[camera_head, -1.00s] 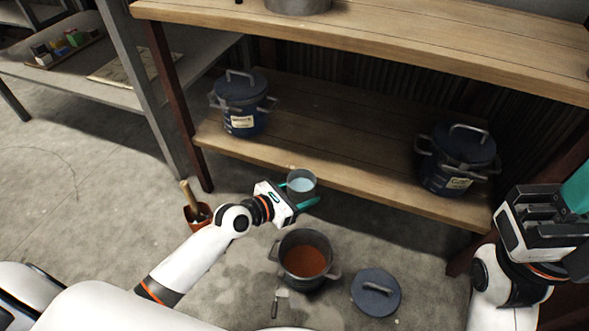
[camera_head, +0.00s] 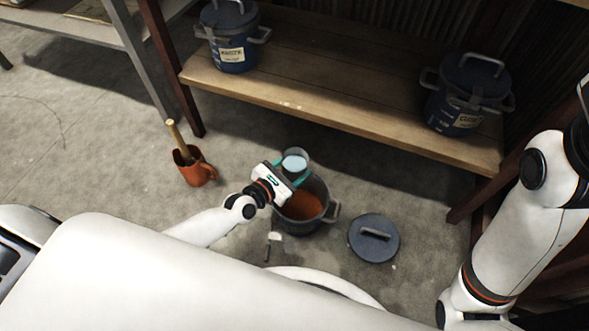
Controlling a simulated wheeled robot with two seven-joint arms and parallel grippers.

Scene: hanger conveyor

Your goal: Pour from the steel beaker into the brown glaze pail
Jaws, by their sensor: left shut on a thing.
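The steel beaker (camera_head: 296,161) holds a pale bluish liquid and looks upright. My left gripper (camera_head: 297,172) is shut on the beaker, one teal finger on each side. The brown glaze pail (camera_head: 333,213) is an open dark pot with side handles on the floor, with brown liquid inside. The beaker is at the pail's far rim in the picture; its height above the pail is hard to tell. The gripper covers the pail's upper left part. My right arm shows at the right, but its gripper is out of view.
A dark lid (camera_head: 374,238) lies on the floor right of the pail. An orange mug (camera_head: 196,172) with a wooden-handled tool stands at left. Two lidded blue pails, one left (camera_head: 232,52) and one right (camera_head: 458,118), stand on the low wooden shelf (camera_head: 330,98).

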